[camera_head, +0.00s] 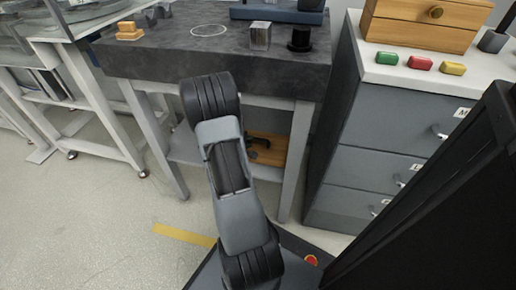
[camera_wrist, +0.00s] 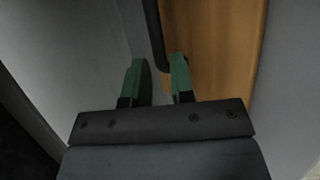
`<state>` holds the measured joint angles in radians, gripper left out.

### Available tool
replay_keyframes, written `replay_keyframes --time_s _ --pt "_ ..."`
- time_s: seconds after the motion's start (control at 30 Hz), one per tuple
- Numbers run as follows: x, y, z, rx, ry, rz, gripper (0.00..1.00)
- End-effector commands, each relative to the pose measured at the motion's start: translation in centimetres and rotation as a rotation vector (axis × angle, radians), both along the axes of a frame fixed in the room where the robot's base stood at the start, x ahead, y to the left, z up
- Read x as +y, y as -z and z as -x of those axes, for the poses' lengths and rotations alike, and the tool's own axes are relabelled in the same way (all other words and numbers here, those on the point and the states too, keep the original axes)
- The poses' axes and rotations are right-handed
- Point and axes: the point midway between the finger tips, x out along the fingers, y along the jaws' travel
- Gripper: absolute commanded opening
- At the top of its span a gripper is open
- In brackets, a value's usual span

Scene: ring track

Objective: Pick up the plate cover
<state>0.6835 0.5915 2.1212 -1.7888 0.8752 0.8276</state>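I cannot pick out a plate cover for certain in either view. My gripper (camera_wrist: 158,80) shows in the wrist view with two green fingers standing apart. A dark curved bar (camera_wrist: 153,35) comes down from the top and ends near the gap between the fingers; I cannot tell whether it touches them. Right of it is an orange-brown wooden surface (camera_wrist: 215,50), with grey surfaces to either side. In the head view my arm reaches toward the dark table and hides part of the space below it. A brown panel (camera_head: 268,150) with a small black shape shows under the table.
The dark-topped table (camera_head: 165,55) carries a metal block (camera_head: 260,36), a black round piece (camera_head: 300,40) and a small orange block stack (camera_head: 129,31). A grey drawer cabinet (camera_head: 385,125) stands to the right, with a wooden box (camera_head: 420,28) on top. Open floor lies at left.

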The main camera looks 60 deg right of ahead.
Motion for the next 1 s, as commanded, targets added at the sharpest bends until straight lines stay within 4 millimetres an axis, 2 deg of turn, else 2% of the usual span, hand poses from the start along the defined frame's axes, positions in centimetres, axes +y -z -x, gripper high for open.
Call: replay_keyframes --time_s 0.27,0.6,0.83,1.0 --pt "-1.1 0.7 0.3 0.0 0.004 0.001 0.23" --pt "-4.7 2.8 0.8 0.0 0.006 0.0 0.23" --pt "-5.0 2.8 0.8 0.0 0.004 0.001 0.23" --pt "-5.0 2.7 0.8 0.0 0.004 0.001 0.08"
